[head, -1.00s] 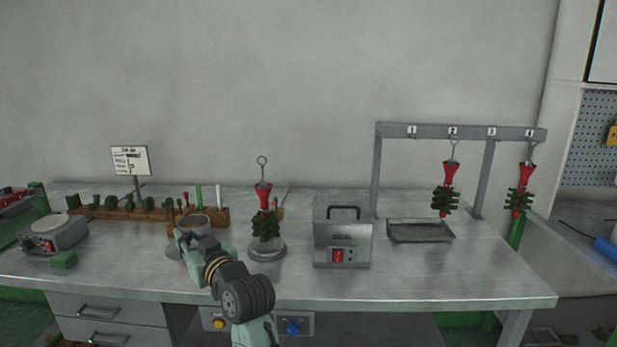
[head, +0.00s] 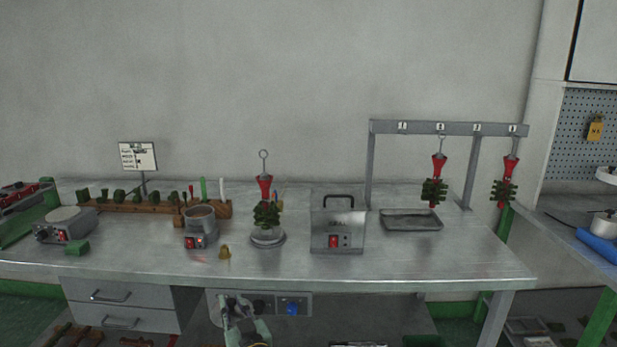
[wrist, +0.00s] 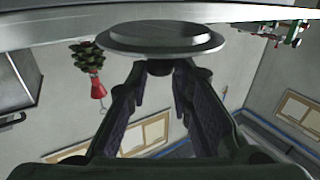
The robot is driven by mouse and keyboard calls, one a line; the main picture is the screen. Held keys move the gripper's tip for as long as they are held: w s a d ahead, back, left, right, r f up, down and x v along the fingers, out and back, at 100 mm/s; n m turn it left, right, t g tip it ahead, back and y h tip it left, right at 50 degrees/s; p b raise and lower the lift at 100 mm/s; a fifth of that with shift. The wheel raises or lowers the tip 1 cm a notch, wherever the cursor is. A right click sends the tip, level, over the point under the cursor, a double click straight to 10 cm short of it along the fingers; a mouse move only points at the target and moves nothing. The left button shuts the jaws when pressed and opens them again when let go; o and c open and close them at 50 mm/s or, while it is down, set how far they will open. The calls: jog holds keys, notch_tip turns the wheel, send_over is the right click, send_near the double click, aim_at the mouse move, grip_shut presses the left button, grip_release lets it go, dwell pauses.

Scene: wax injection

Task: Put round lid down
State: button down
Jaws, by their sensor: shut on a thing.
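The round lid (wrist: 160,38) is a grey stepped disc with a small dark knob, seen close up in the wrist view. My gripper (wrist: 163,68) is shut on that knob, and the lid lies beyond the fingertips. In the head view my gripper (head: 240,306) is low, in front of the bench's front edge. I cannot make out the lid there. A round pot (head: 200,218) with a red switch stands on the bench, its top uncovered.
On the bench (head: 380,262), a green wax tree (head: 267,214) with a red funnel stands on a round base. A metal box (head: 338,232) and a shallow tray (head: 411,222) are to its right.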

jog(key=s+d+f+m+h, duration=0.1)
jog(key=d+f, duration=0.4)
jog(key=f, duration=0.5)
jog(key=s+d+f+m+t+h, duration=0.1)
jog(key=d+f+h, duration=0.3)
jog(key=f, duration=0.7)
jog(key=s+d+f+m+t+h, duration=0.1)
jog(key=s+d+f+m+h, duration=0.1)
jog(key=d+f, duration=0.6)
notch_tip(320, 180, down, 4)
jog(key=shift+d+r+m+h, duration=0.25)
jog(key=shift+m+h, duration=0.45)
jog(key=shift+m, duration=0.1)
jog(key=shift+s, duration=0.15)
notch_tip(320, 180, down, 7)
jog(key=b, duration=0.7)
jog(key=shift+f, duration=0.15)
jog(key=shift+a, duration=0.1)
